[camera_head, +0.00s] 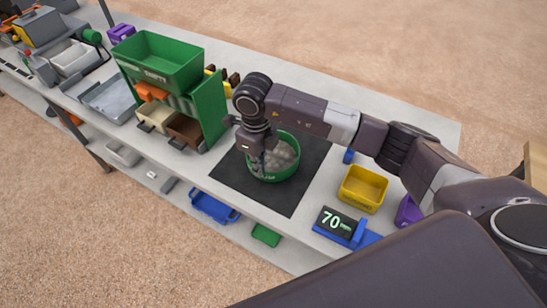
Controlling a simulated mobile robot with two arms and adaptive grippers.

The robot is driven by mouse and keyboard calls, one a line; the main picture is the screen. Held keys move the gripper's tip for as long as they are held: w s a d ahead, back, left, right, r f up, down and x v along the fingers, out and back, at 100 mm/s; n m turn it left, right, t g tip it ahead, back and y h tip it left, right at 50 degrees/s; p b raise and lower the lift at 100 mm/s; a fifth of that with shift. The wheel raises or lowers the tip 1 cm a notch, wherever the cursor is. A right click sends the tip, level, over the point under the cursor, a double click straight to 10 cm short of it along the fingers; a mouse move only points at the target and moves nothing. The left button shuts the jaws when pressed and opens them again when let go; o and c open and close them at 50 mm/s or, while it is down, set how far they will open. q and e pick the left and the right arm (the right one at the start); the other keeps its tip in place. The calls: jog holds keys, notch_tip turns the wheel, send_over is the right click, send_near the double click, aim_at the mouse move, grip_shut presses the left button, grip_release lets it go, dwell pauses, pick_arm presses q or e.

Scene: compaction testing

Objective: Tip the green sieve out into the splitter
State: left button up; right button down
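The green sieve (284,174) is a round green pan with grey, lumpy material in it. It sits upright on a black mat (297,197) on the bench. My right gripper (257,166) points down at the sieve's left rim. Its fingertips overlap the rim, and I cannot tell whether they are shut on it. The splitter (206,108) is a green box with an open green hopper (160,60) on top and slots down its side. It stands to the left of the sieve. A cream pan and a brown pan (186,129) sit at its foot. My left gripper is not in view.
A yellow bin (363,188) and a blue scale (340,226) reading 70 stand right of the mat. Metal trays (108,100) and other equipment fill the bench's left end. A lower shelf holds a blue tray (214,208). The bench's far right corner is clear.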

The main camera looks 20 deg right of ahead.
jog(key=shift+w+r, duration=0.1)
jog(key=shift+r, duration=0.1)
jog(key=shift+r+p, duration=0.45)
jog(key=shift+r, duration=0.15)
jog(key=shift+r+p, duration=1.5)
jog(key=shift+r, duration=1.25)
jog(key=shift+s+r+n, duration=0.25)
jog(key=shift+r+n, duration=0.2)
jog(key=shift+n, duration=0.45)
jog(key=s+d+r+n+b, duration=0.2)
jog(key=s+r+n, duration=0.2)
jog(key=n, duration=0.9)
jog(key=s+d+r+n+b, duration=0.2)
jog(key=s+r+n, duration=0.2)
jog(key=s+n, duration=0.5)
jog(key=n, duration=0.4)
jog(key=shift+s+n, duration=0.3)
